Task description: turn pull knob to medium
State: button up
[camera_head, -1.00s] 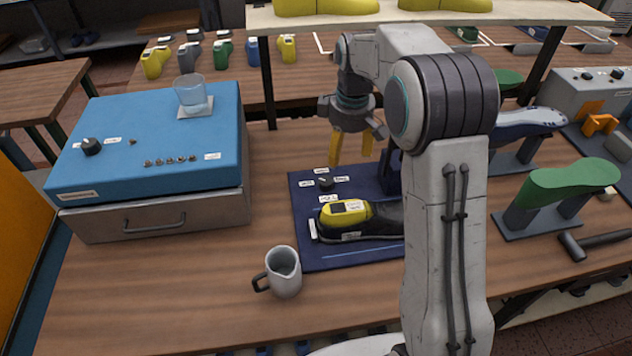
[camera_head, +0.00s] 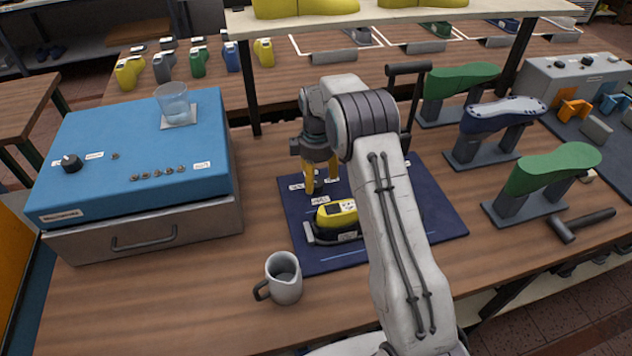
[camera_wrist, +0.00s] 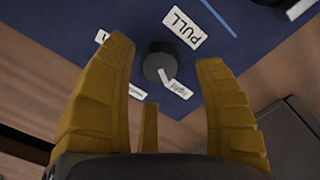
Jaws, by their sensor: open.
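The pull knob (camera_wrist: 158,65) is a small dark round knob with a white pointer on a dark blue mat (camera_head: 430,225). In the wrist view its pointer is toward the label reading "light" (camera_wrist: 179,84). A "PULL" label (camera_wrist: 185,28) is on the opposite side. Two more labels, too small or covered to read, sit around the knob. My gripper (camera_head: 320,184) is open, pointing down above the knob, its yellow fingers (camera_wrist: 165,60) to either side. I cannot tell whether they touch it. In the head view the gripper hides most of the knob.
A blue box (camera_head: 120,140) with a glass (camera_head: 173,103) is at left. Green lasts (camera_head: 550,170) stand at right.

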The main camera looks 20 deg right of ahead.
jog(key=shift+f, duration=1.4)
jog(key=shift+c, duration=0.4)
jog(key=c, duration=1.1)
